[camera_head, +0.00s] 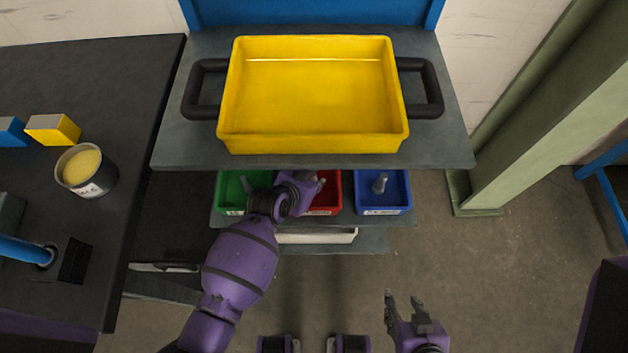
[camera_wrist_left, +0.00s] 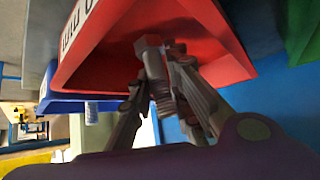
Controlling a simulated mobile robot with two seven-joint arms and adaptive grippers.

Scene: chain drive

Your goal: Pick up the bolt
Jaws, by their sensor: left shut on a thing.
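In the left wrist view, a grey bolt (camera_wrist_left: 153,62) with a hex head stands between the fingers of my left gripper (camera_wrist_left: 165,92), which is shut on it. The bolt's head shows against the inside of the red bin (camera_wrist_left: 100,62). In the head view my left gripper (camera_head: 313,184) reaches over the red bin (camera_head: 334,193) on the shelf below the yellow tray, and hides most of that bin. I cannot tell whether the bolt touches the bin. My right gripper (camera_head: 405,308) is open and empty, low at the right of the middle, away from the bins.
The yellow tray (camera_head: 312,142) with black handles sits on the upper grey shelf (camera_head: 440,148), just above the bins. A green bin (camera_head: 228,190) and a blue bin (camera_head: 397,192) holding a grey part (camera_head: 380,183) flank the red one. A dark table (camera_head: 120,110) with a can (camera_head: 87,171) stands left.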

